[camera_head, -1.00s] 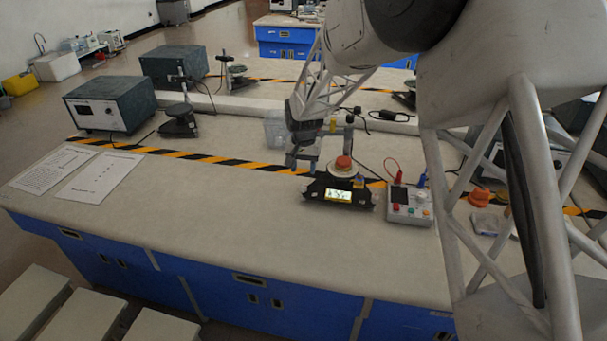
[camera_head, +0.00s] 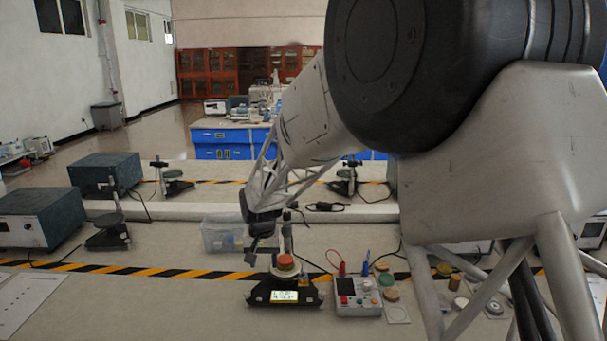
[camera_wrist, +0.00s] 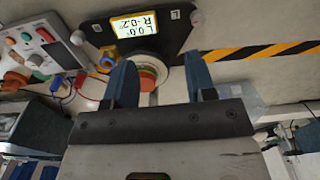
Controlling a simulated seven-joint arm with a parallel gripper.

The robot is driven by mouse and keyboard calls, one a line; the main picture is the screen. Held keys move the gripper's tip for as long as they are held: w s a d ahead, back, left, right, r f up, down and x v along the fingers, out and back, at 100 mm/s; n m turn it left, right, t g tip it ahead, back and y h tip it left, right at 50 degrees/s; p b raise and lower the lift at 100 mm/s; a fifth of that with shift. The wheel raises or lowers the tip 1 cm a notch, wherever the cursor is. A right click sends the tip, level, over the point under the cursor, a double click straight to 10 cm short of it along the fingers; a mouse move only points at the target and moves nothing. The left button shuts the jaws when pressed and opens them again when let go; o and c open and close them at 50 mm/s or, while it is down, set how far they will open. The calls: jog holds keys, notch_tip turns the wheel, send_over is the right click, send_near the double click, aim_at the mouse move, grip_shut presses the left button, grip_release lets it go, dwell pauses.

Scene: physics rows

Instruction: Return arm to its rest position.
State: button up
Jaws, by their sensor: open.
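My gripper (camera_head: 268,250) hangs over the lab bench, just beside and above a small black device (camera_head: 258,293) with a lit display. A red-orange disc (camera_head: 286,262) sits on a round pale base on that device. In the wrist view the two blue-grey fingers (camera_wrist: 160,80) are apart. The red-orange disc (camera_wrist: 147,77) shows in the gap between them, beyond the fingers. Nothing is held. I cannot tell whether a finger touches the device. My arm reaches in from the upper right.
A control box (camera_head: 358,297) with red and blue plugs stands right of the device. A clear plastic bin (camera_head: 222,236) stands behind left. Dark instrument boxes (camera_head: 40,217) and small stands (camera_head: 108,232) occupy the left. A black-yellow stripe (camera_head: 150,271) crosses the bench.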

jog(key=s+d+r+t, duration=0.1)
jog(key=s+d+r, duration=0.6)
jog(key=s+d, duration=0.25)
jog(key=s+d+r, duration=0.6)
jog(key=s+d, duration=0.2)
jog(key=d, duration=0.2)
jog(key=s+d, duration=0.5)
jog(key=s, duration=0.6)
jog(key=s+d+t, duration=0.1)
jog(key=s+d, duration=0.5)
jog(key=s, duration=0.4)
jog(key=shift+s+m, duration=0.3)
jog(key=shift+s, duration=0.05)
